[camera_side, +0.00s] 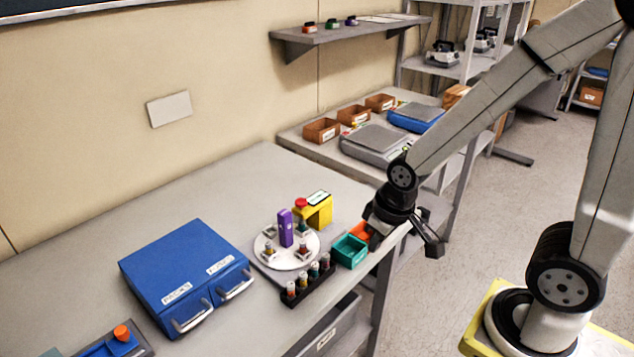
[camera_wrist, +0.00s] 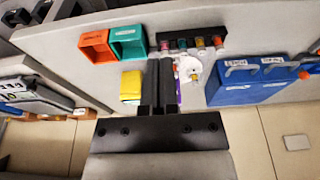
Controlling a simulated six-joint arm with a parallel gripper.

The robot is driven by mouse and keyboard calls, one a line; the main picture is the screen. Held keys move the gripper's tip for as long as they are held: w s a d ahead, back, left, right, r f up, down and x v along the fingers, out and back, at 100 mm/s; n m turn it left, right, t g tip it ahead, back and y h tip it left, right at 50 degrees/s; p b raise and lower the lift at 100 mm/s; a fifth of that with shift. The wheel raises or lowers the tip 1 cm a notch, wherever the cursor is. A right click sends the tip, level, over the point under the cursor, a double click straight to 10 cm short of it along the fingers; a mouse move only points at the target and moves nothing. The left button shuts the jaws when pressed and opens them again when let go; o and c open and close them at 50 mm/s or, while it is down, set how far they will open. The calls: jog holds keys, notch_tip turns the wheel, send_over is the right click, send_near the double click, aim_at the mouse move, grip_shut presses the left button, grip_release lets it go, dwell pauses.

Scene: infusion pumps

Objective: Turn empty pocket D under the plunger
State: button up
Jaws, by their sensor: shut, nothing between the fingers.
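A round white turntable (camera_side: 287,262) stands on the bench with a tall purple post (camera_side: 285,228) at its middle. Small pockets sit around the post, some holding vials; their letters are too small to read, so I cannot tell which is D. A yellow stand (camera_side: 321,212) with a red knob and a small screen is at its back right. The plunger itself is not clearly made out. My gripper (camera_wrist: 163,62) is shut and empty. In the wrist view its fingers partly cover the turntable (camera_wrist: 190,68). In the side view it is right of the turntable, near the bins.
A black rack (camera_side: 309,285) of several vials stands in front of the turntable. A teal bin (camera_side: 349,251) and an orange bin (camera_side: 361,231) are beside my gripper. A blue two-handled case (camera_side: 185,270) is left. Bare bench (camera_side: 150,220) lies behind the case.

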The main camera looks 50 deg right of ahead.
jog(key=o, duration=0.7)
jog(key=shift+w, duration=0.15)
jog(key=g, duration=0.3)
send_near(284, 212)
jog(key=f, duration=0.5)
jog(key=shift+s+f, duration=0.1)
jog(key=shift+s, duration=0.1)
jog(key=shift+f, duration=0.15)
jog(key=shift+f, duration=3.75)
grip_shut()
